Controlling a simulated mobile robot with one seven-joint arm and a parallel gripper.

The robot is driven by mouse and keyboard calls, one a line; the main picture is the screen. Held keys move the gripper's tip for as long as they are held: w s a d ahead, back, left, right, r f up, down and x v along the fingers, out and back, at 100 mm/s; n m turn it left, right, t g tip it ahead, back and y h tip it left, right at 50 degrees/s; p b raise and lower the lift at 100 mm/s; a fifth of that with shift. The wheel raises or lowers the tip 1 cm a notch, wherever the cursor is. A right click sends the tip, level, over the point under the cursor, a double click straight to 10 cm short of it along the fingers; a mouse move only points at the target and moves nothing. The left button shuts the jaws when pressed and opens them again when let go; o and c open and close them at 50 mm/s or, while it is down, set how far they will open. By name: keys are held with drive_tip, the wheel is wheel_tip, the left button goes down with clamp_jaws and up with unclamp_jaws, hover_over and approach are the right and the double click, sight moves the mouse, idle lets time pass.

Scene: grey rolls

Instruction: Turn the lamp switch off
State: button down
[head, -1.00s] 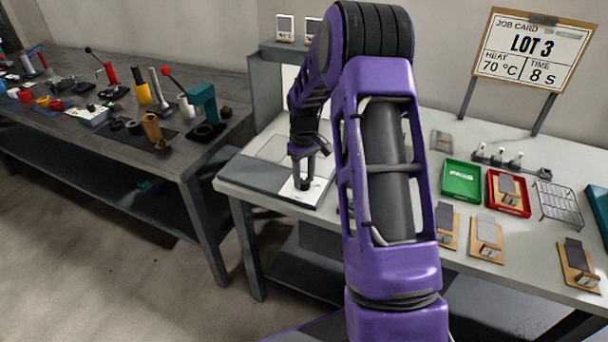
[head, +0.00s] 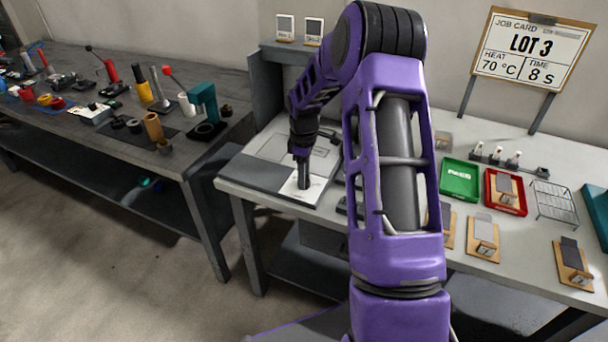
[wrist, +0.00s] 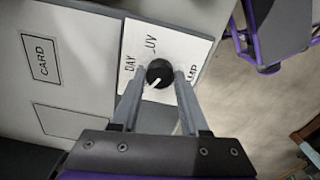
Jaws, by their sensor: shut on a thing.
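The lamp switch is a round black knob (wrist: 159,72) with a white pointer mark, on a white plate (wrist: 190,47) lettered DAY, UV and a partly covered word ending in MP. In the wrist view the pointer slants toward the lower left of the picture. My gripper (wrist: 160,75) is shut on the knob, one finger on each side of it. In the head view my gripper (head: 303,184) points down onto the white plate (head: 291,189) at the left end of the light table. There the fingers hide the knob.
To the right are a green tray (head: 460,180), a red tray (head: 505,192), a wire rack (head: 556,202) and several small boards. A dark bench with tools (head: 100,130) stands at left, across a floor gap.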

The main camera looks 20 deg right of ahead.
idle(0.4)
drive_tip(key=shift+c, duration=2)
unclamp_jaws()
wheel_tip(320, 180, up, 18)
drive_tip(key=p, duration=0.1)
drive_tip(key=shift+f, duration=0.25)
